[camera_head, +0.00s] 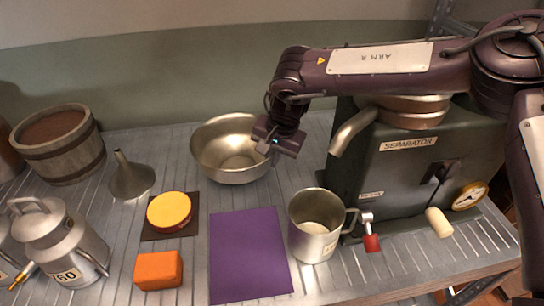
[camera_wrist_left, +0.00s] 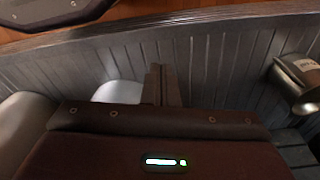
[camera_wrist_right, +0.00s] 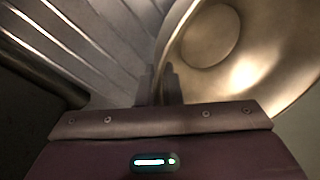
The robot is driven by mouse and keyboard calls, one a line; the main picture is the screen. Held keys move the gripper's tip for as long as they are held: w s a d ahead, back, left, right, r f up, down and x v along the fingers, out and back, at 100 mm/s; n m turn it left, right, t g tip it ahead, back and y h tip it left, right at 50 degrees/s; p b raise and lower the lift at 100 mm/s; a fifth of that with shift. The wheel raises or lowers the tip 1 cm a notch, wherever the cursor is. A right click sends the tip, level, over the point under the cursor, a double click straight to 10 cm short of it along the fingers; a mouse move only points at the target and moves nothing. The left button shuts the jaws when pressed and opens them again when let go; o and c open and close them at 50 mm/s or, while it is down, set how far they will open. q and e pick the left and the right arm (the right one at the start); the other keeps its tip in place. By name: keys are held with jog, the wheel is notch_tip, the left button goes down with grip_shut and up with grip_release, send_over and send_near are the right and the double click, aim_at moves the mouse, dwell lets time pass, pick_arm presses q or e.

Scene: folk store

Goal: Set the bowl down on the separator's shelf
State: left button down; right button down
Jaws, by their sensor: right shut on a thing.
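A wide metal bowl (camera_head: 222,160) is at the back middle of the bench, left of the separator. My right gripper (camera_head: 268,146) is shut on its right rim. The right wrist view shows the rim of the bowl (camera_wrist_right: 235,55) between the fingers (camera_wrist_right: 158,85). The bowl looks upright; I cannot tell whether its base touches the bench. The dark green separator (camera_head: 400,170) stands at the right, its spout (camera_head: 352,132) pointing left. I cannot make out its shelf clearly. My left gripper shows only in the left wrist view (camera_wrist_left: 166,84), fingers together and empty.
A metal mug (camera_head: 316,240) stands in front of the separator, beside a purple mat (camera_head: 248,258). A yellow round (camera_head: 169,212), an orange block (camera_head: 158,270), a funnel (camera_head: 130,180), a milk can (camera_head: 62,245) and a wooden tub (camera_head: 62,150) are left. Bare bench lies between bowl and separator.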

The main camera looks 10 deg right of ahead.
jog(key=c, duration=2)
grip_release()
jog(key=shift+f, duration=0.1)
jog(key=o, duration=0.4)
